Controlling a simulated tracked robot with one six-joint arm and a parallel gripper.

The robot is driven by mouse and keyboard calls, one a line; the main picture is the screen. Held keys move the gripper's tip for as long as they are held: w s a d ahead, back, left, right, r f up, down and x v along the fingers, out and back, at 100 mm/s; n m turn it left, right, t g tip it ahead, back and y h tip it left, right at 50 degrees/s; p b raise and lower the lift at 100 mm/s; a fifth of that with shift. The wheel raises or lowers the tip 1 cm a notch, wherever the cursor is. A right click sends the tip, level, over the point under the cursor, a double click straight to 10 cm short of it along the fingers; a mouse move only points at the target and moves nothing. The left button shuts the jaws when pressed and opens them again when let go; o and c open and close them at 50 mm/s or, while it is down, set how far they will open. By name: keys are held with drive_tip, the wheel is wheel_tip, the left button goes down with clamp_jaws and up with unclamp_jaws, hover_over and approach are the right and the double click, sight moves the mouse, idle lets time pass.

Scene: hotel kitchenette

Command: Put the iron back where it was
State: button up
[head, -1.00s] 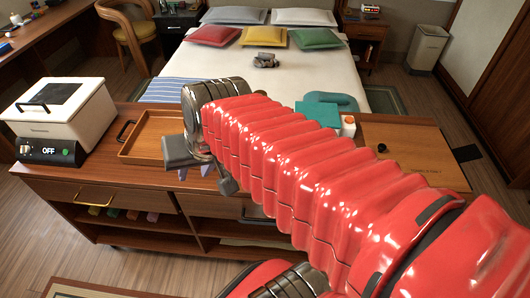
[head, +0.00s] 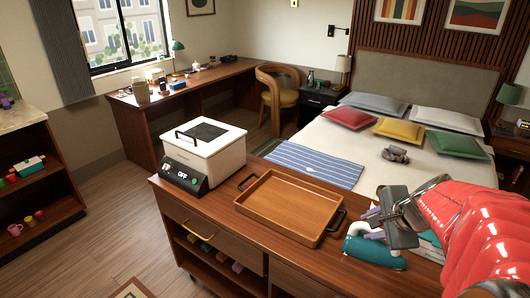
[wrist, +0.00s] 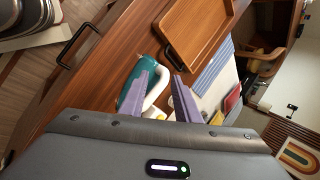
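The teal-and-white iron (head: 372,252) lies on the wooden counter (head: 325,272), just right of the brown tray, in the head view. It also shows in the wrist view, with its teal body (wrist: 127,98) and white handle beyond the left finger. My gripper (head: 368,224) has purple fingers that point left over the iron and hide part of it. In the wrist view my gripper (wrist: 160,64) is open, with a gap between the fingers. I cannot tell whether a finger touches the iron.
The brown tray (head: 290,207) with black handles lies close to the iron. A white cooker (head: 205,150) with an "OFF" display stands at the counter's left end. A teal flat object (head: 431,242) lies behind my gripper. The bed (head: 350,140) is behind the counter.

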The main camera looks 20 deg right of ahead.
drive_tip(key=s+d+f+m+h, duration=0.1)
drive_tip(key=s+d+f+m, duration=0.1)
drive_tip(key=d+m, duration=0.4)
drive_tip(key=s+d, duration=0.1)
drive_tip(key=d, duration=0.1)
drive_tip(key=shift+s+d+f+m+t, duration=0.2)
drive_tip(key=shift+d+f+m+t, duration=0.1)
drive_tip(key=shift+f, duration=0.1)
drive_tip(key=shift+w+f, duration=0.1)
approach(380, 244)
drive_tip(key=w+r, duration=0.1)
drive_tip(key=w, duration=0.2)
drive_tip(key=shift+s+a, duration=0.1)
drive_tip(key=shift+a, duration=0.1)
drive_tip(key=shift+f, duration=0.15)
drive_tip(key=shift+x, duration=2.5)
drive_tip(key=shift+d, duration=0.15)
